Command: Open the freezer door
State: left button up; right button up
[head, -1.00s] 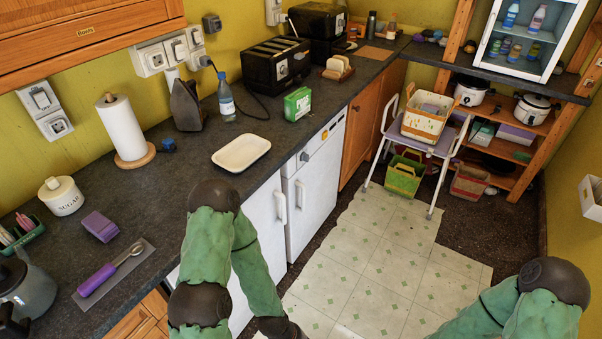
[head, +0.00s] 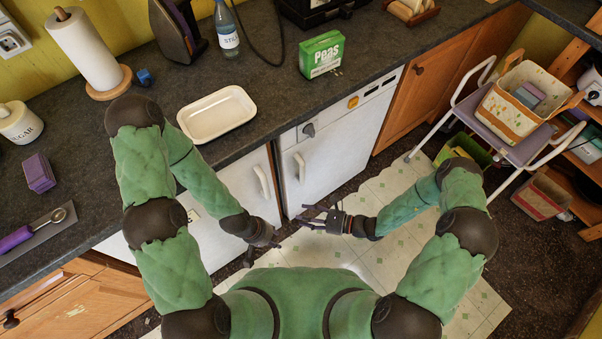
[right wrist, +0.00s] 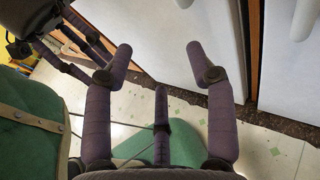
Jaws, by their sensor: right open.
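Two white appliance doors stand side by side under the counter, and both look shut. The left white door (head: 237,187) has an upright white handle (head: 261,182). The right white door (head: 335,150) has its handle (head: 299,167) near its left edge, under a panel with a dark knob. I cannot tell which one is the freezer. My right gripper (head: 312,218) is open and empty, in front of the right door's lower part and apart from the handles. White fronts (right wrist: 285,90) show beyond its fingers (right wrist: 158,50) in the right wrist view. My left gripper (head: 270,239) is low before the left door; its jaw state is unclear.
The dark counter (head: 110,185) holds a white tray (head: 217,114), a green peas box (head: 320,54) and a bottle (head: 226,30). A step stool (head: 535,150) with a basket stands at the right. The tiled floor (head: 310,250) before the doors is clear.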

aim_at(303, 174)
jog(key=w+d+m+t+h, duration=0.2)
jog(key=w+d+m+t, duration=0.4)
jog(key=w+t, duration=0.3)
jog(key=shift+g, duration=0.5)
jog(key=b+x, duration=0.1)
jog(key=x, duration=0.2)
jog(key=b+x, duration=0.1)
jog(key=x, duration=0.3)
jog(key=b+x, duration=0.1)
jog(key=x, duration=0.3)
jog(key=shift+w+d+r, duration=0.15)
jog(key=shift+r, duration=0.2)
grip_shut()
